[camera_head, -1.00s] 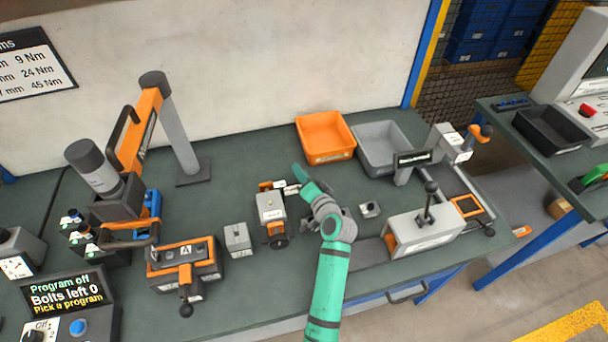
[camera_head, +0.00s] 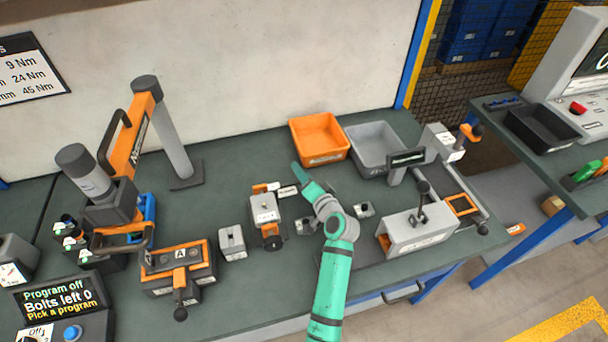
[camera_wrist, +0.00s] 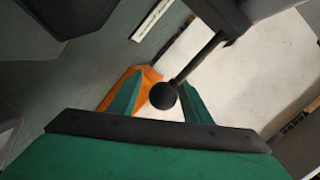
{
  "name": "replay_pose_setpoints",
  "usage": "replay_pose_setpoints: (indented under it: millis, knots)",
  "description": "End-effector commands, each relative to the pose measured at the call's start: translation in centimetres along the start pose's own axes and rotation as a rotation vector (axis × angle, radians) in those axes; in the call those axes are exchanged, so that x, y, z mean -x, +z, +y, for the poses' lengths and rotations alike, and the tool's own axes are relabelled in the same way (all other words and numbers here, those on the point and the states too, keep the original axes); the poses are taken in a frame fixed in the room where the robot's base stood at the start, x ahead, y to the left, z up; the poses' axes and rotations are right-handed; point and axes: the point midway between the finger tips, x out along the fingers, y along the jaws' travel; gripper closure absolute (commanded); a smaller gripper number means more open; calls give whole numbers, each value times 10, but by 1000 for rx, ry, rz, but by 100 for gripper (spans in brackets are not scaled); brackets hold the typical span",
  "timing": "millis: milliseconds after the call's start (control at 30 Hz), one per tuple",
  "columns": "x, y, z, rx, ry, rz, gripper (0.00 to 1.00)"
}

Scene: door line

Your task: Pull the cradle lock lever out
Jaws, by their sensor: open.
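In the wrist view a black ball knob (camera_wrist: 163,96) on a thin dark rod shows between the fingers of my open gripper (camera_wrist: 164,78). The rod runs up and right to a dark part. I cannot tell whether the knob is touched. In the head view a black-knobbed lever (camera_head: 181,312) sticks out of the front of the orange and grey fixture marked A (camera_head: 180,270). Another black-knobbed lever (camera_head: 422,190) stands on a pale grey box (camera_head: 415,236). I cannot tell which lever the wrist view shows. My green arm reaches over the middle of the bench.
An orange bin (camera_head: 318,139) and a grey bin (camera_head: 376,148) stand at the back. A small orange and grey fixture (camera_head: 264,210) and a grey block (camera_head: 232,243) are left of my arm. An orange-armed stand (camera_head: 134,140) rises at the left.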

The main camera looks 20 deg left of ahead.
Motion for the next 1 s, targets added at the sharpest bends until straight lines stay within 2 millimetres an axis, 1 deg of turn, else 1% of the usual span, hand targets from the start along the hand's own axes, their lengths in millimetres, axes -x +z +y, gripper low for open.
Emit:
replay_pose_setpoints:
  millis: [67,167,267,400,600,700,800,1000]
  knots:
    - [3,0,0,-1,0,1,56]
    - [13,0,0,-1,0,2,56]
    - [30,-1,1,-1,1,3,56]
    - [58,-1,2,-1,3,4,56]
    - [91,-2,2,-1,3,4,56]
    - [101,-1,2,-1,2,4,56]
    - [107,-1,1,-1,2,3,56]
    - [109,-1,1,-1,1,3,56]
